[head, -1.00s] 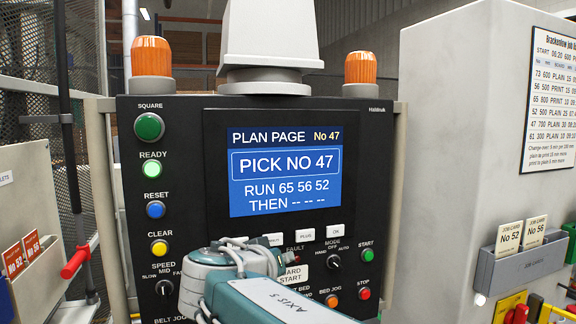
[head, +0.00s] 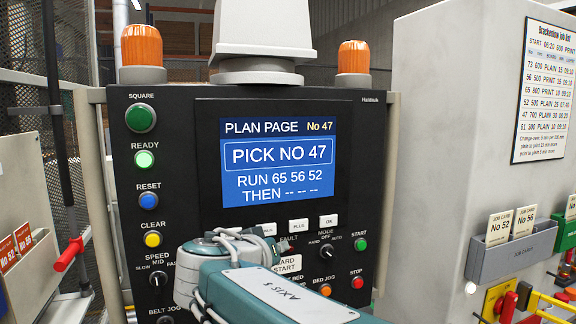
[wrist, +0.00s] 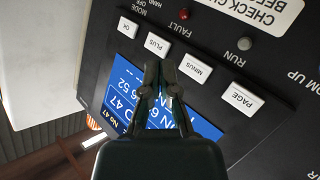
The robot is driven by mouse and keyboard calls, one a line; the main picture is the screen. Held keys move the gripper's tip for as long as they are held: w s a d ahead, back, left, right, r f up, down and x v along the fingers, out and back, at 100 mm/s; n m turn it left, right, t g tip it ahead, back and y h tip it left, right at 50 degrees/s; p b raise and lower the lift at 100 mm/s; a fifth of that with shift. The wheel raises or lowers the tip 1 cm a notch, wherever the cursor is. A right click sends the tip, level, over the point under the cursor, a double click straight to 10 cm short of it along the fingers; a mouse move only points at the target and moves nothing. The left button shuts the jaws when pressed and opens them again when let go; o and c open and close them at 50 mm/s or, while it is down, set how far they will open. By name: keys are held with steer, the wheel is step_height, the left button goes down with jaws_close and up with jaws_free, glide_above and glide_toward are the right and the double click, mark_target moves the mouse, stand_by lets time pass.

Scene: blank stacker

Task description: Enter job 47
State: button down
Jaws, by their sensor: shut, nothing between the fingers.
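The panel screen (head: 277,160) reads PLAN PAGE No 47, PICK NO 47, RUN 65 56 52, THEN with dashes. It is partly seen upside down in the wrist view (wrist: 120,88). The white OK (head: 328,221) and PLUS (head: 298,226) keys sit below it. The wrist view shows OK (wrist: 127,27), PLUS (wrist: 157,44), MINUS (wrist: 195,68) and PAGE (wrist: 242,98) in a row. My gripper (wrist: 165,70) is shut and empty, its tips appearing between PLUS and MINUS; contact cannot be told.
SQUARE (head: 141,119), lit READY (head: 145,159), RESET (head: 149,200) and CLEAR (head: 153,239) line the panel's left. START (head: 360,244) and STOP (head: 357,282) are at right. A job list (head: 544,92) hangs on the cabinet, above a card holder (head: 512,255).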

mark_target(328, 221)
steer(key=d+n+t+h, duration=0.2)
steer(key=d+n+t, duration=0.1)
steer(key=d, duration=1.1)
steer(key=shift+f+n+h, duration=0.2)
steer(key=shift+n+h, duration=0.2)
steer(key=shift+w, duration=0.1)
steer(key=w, duration=0.3)
steer(key=w+a, duration=0.1)
steer(key=w, duration=0.1)
steer(key=w+a, duration=0.1)
steer(key=w, duration=0.2)
steer(key=shift+w+a, duration=0.2)
steer(key=shift+w, duration=0.1)
steer(key=shift+w, duration=0.1)
stand_by(0.3)
steer(key=shift+w, duration=0.2)
